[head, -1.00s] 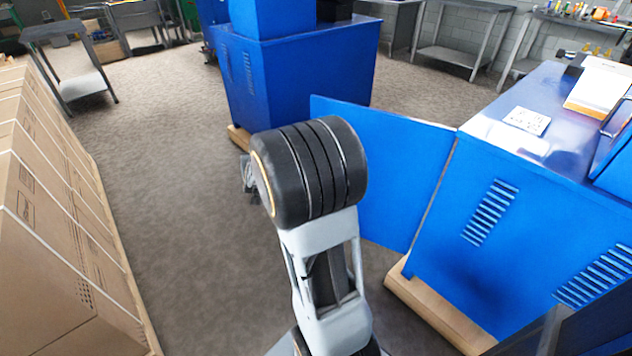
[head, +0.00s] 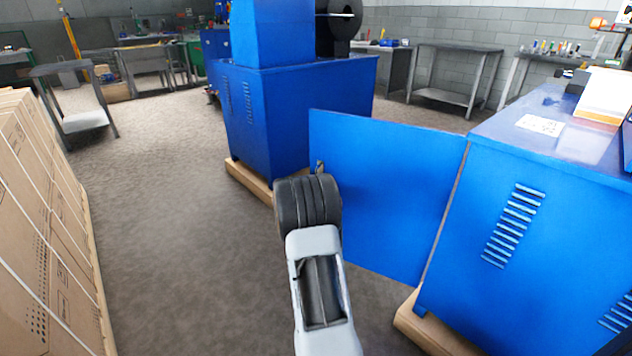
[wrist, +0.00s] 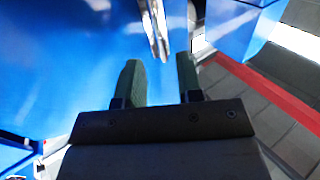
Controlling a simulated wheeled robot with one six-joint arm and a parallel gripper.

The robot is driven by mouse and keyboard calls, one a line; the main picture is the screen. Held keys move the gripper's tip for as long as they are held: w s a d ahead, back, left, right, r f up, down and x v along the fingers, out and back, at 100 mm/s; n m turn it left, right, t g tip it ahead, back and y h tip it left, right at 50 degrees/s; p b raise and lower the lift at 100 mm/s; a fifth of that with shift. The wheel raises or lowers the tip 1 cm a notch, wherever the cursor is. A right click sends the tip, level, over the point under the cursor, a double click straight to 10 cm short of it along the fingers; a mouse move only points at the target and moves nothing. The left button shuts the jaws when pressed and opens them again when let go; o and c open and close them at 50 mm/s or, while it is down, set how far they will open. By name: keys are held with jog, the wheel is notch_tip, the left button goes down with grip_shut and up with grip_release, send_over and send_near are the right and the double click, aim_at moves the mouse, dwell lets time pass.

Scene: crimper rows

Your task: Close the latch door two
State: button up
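The blue latch door (head: 385,195) stands swung open from the blue machine cabinet (head: 520,220), hinged at the cabinet's near left edge. In the wrist view a shiny metal handle (wrist: 154,28) lies just ahead of my gripper (wrist: 159,65), roughly in line with the gap between the fingers. The two dark green fingers are apart with nothing between them. Blue panel surface fills the left of the wrist view. In the head view my arm hides most of the gripper, which is near the door's free left edge. Contact with the handle cannot be told.
A second blue machine (head: 270,120) stands behind on a wooden pallet. Strapped cardboard boxes (head: 45,230) line the left side. Grey floor (head: 170,220) is open between them. A wooden base (head: 425,325) sticks out under the near cabinet. Grey work tables (head: 460,70) stand at the back.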

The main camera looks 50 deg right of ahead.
jog(key=shift+b+x, duration=0.7)
jog(key=shift+x, duration=2.45)
jog(key=shift+c, duration=0.4)
grip_shut()
